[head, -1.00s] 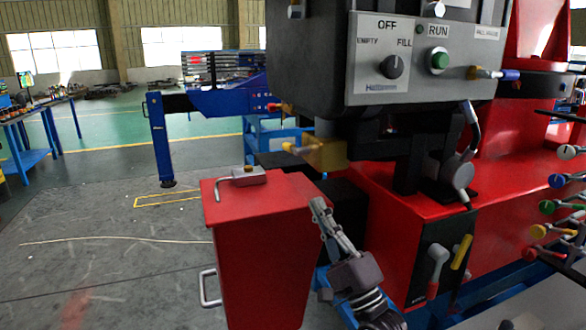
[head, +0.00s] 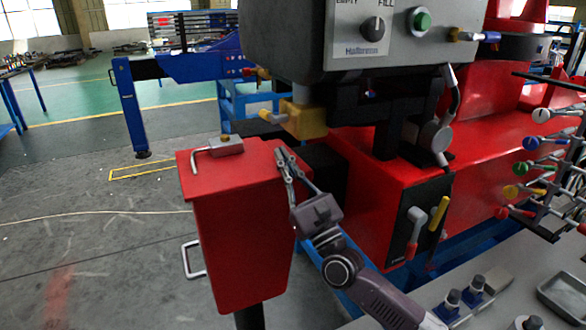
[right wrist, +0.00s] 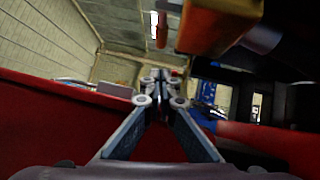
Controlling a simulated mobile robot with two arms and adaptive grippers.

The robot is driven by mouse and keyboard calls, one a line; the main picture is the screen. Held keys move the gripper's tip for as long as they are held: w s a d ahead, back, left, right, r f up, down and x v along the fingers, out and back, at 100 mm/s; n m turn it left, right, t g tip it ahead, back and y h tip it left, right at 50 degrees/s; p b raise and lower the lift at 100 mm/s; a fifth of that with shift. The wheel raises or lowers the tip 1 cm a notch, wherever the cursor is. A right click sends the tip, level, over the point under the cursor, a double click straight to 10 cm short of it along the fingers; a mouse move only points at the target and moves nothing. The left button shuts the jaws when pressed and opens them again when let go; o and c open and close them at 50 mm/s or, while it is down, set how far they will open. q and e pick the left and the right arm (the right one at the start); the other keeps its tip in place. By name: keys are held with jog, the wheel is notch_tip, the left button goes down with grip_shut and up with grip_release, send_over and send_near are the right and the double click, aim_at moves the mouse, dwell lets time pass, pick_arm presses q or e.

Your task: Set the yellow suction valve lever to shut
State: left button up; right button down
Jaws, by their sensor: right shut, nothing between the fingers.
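A yellow valve block (head: 305,118) hangs under the grey control box in the head view. A short lever with a yellow tip (head: 272,117) sticks out from its left side. A second yellow lever (head: 438,213) stands tilted on a black panel at the right, beside a grey lever with a red end. My right gripper (head: 284,160) is shut and empty, its fingers pointing up, below the yellow block and apart from it in the picture. The right wrist view shows the block (right wrist: 220,25) overhead, beyond the closed fingertips (right wrist: 158,85). My left gripper is out of view.
A red cabinet (head: 235,220) with a small grey latch on top stands close left of my gripper. Several coloured levers (head: 525,170) stick out at far right.

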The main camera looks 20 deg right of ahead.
aim_at(270, 117)
jog(key=r, duration=0.1)
jog(key=w+r+p, duration=0.1)
jog(key=w+a+r+p, duration=0.1)
jog(key=r, duration=0.1)
jog(key=shift+w, duration=0.25)
jog(key=shift+a+r+p, duration=0.1)
jog(key=shift+r+p, duration=0.45)
jog(key=shift+r, duration=0.1)
jog(key=shift+w+r+b, duration=0.2)
jog(key=shift+r+b, duration=0.3)
jog(key=shift+w+r, duration=0.2)
jog(key=shift+r, duration=0.2)
